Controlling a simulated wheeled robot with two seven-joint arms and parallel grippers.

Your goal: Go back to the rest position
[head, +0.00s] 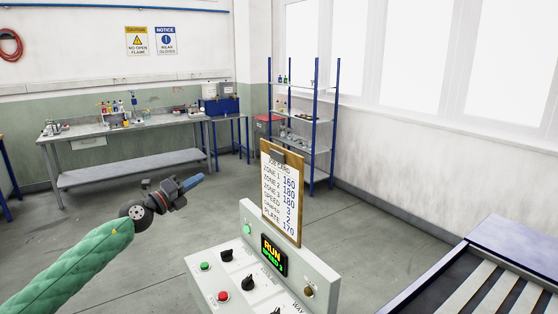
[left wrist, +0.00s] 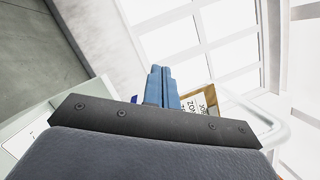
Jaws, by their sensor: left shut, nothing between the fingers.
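My left arm comes in from the left in the head view, in a green sleeve. My left gripper (head: 193,183) has blue fingers that are shut, with nothing between them. It is raised in the air to the left of the control panel (head: 215,289) and apart from it. In the left wrist view the closed blue fingers (left wrist: 160,85) point up the picture, with the job card (left wrist: 200,103) partly hidden behind them. My right gripper does not show in either view.
The control panel has a lit display (head: 273,256) reading RUN, buttons and black knobs. A job card (head: 281,195) on a clipboard stands at its back. A machine bed with slats (head: 490,290) is at the lower right. A workbench (head: 130,128) and blue shelving (head: 305,120) stand farther back, with open floor between.

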